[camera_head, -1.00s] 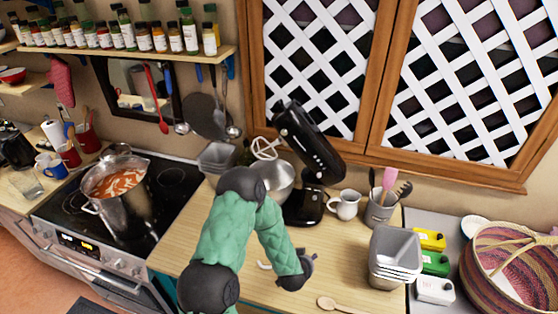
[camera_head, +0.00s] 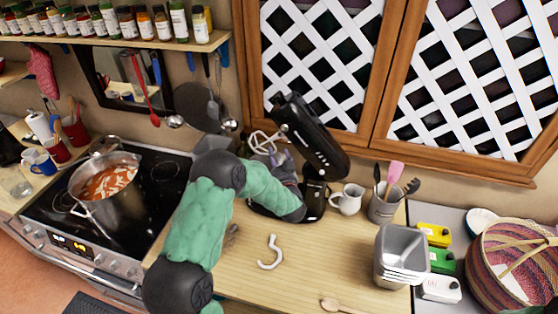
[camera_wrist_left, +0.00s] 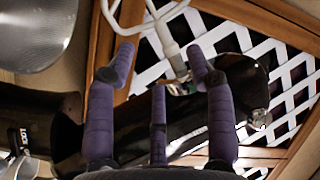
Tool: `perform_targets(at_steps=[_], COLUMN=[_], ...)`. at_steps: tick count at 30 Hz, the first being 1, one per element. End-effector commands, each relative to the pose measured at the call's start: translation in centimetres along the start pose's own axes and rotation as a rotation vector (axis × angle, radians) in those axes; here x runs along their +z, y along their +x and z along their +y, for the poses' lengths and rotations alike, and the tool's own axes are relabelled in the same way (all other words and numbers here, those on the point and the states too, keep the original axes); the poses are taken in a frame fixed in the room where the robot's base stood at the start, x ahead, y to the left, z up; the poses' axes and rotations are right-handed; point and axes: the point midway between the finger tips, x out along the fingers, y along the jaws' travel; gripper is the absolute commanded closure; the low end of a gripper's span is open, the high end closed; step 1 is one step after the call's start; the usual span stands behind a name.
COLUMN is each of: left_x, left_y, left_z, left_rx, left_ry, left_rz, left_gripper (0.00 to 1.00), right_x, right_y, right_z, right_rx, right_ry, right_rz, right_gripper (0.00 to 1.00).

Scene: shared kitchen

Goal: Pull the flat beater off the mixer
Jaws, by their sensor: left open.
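The black stand mixer (camera_head: 316,142) stands at the back of the counter with its head tilted up. The pale flat beater (camera_head: 261,142) is on the head's underside, pointing left. My left gripper (camera_head: 277,158) is at the mixer, just below and beside the beater. In the left wrist view, its purple fingers (camera_wrist_left: 160,62) are spread apart, with the beater's pale shaft (camera_wrist_left: 170,45) between their tips; I cannot tell whether they touch it. The mixer head (camera_wrist_left: 180,128) is dark behind the fingers. My right gripper is out of view.
A metal bowl (camera_wrist_left: 35,32) shows in the left wrist view. A white hook (camera_head: 270,252) lies on the counter. A white jug (camera_head: 348,199), a utensil pot (camera_head: 384,207) and stacked tins (camera_head: 399,255) stand right of the mixer. The stove with a pot (camera_head: 103,190) is left.

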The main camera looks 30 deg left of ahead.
Motion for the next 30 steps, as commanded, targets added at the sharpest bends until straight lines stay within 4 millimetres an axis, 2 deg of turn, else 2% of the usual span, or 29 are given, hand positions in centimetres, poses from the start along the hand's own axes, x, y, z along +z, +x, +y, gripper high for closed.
perform_targets(at_steps=[9,15,21,29,30], left_x=[0.1,0.1,0.1,0.1,0.1], left_y=[5.4,7.6,8.5,8.5,8.5], left_z=[0.0,0.1,0.1,0.1,0.1], left_rx=[0.000,0.003,0.003,0.003,0.003], left_ry=[0.000,0.000,0.000,-0.001,-0.001], left_rz=[-0.002,-0.002,-0.001,-0.001,-0.001], left_gripper=[0.46,0.46,0.46,0.46,0.57], right_x=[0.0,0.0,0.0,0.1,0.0], right_y=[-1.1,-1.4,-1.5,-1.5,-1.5], right_z=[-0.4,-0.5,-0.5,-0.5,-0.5], right_rx=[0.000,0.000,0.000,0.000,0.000], right_ry=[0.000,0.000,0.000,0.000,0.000], right_rz=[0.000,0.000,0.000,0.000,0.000], right_gripper=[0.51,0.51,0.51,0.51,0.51])
